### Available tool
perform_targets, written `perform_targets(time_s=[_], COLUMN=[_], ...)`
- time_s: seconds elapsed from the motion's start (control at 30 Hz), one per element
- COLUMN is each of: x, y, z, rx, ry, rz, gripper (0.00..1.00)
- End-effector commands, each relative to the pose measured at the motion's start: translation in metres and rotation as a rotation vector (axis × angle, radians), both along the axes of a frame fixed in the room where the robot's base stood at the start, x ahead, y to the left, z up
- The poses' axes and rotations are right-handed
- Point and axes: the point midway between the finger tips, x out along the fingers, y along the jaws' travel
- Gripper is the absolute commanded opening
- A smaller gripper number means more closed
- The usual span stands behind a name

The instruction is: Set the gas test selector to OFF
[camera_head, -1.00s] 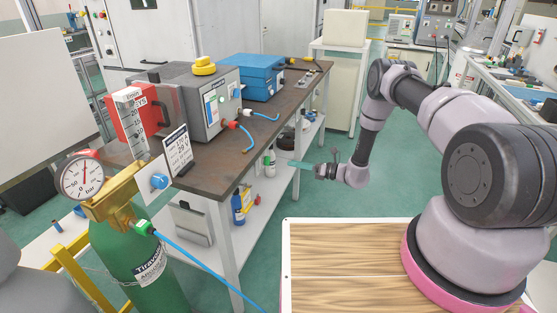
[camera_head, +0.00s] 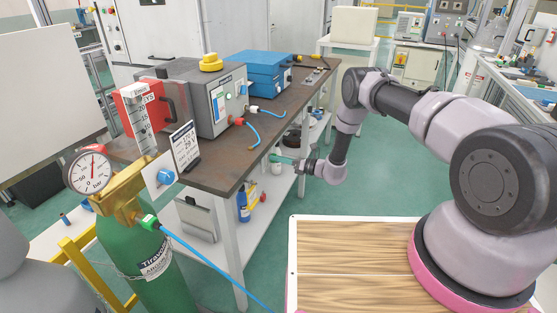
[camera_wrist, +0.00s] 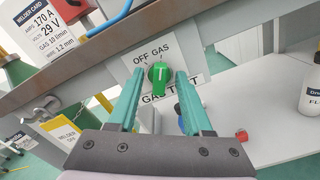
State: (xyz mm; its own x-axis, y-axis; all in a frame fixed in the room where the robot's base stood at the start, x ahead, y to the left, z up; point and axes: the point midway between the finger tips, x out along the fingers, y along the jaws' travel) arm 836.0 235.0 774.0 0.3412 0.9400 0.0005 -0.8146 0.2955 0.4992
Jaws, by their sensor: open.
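The gas test selector (camera_wrist: 159,76) is a green knob with a white line on a white plate (camera_wrist: 150,52) under the bench's front edge. The plate reads OFF and GAS above the knob, with GAS TEST below. The white line points roughly upward in the wrist view; I cannot tell exactly which label it marks. My gripper (camera_wrist: 160,74) is open, its teal fingers on either side of the knob; I cannot tell whether they touch it.
The brown-topped bench (camera_head: 205,172) carries a grey welder (camera_head: 200,90) and a blue case (camera_head: 258,72). A welder card (camera_wrist: 60,22) stands at upper left in the wrist view. A white bottle (camera_wrist: 300,85) is at right. A green gas cylinder (camera_head: 140,250) stands at front left.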

Motion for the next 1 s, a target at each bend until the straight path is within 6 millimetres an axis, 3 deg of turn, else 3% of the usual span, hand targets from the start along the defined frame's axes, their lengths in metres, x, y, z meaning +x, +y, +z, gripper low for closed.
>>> perform_targets(time_s=[0.17, 0.23, 0.3, 0.33, 0.67, 1.0], x=[0.0, 0.0, -0.0001, -0.0001, 0.0, -0.0001], y=[-0.0002, -0.0002, -0.0002, -0.0003, -0.0004, -0.0014], z=[-0.0001, -0.0001, -0.0002, -0.0002, 0.0002, 0.0001], rx=[0.0, 0.0, 0.0, 0.0, -0.011, -0.085], ry=[0.0, 0.0, 0.0, 0.0, -0.032, -0.235], rz=[0.0, 0.0, 0.0, 0.0, -0.001, -0.004], gripper=[0.5, 0.31, 0.04, 0.0, 0.0, 0.0])
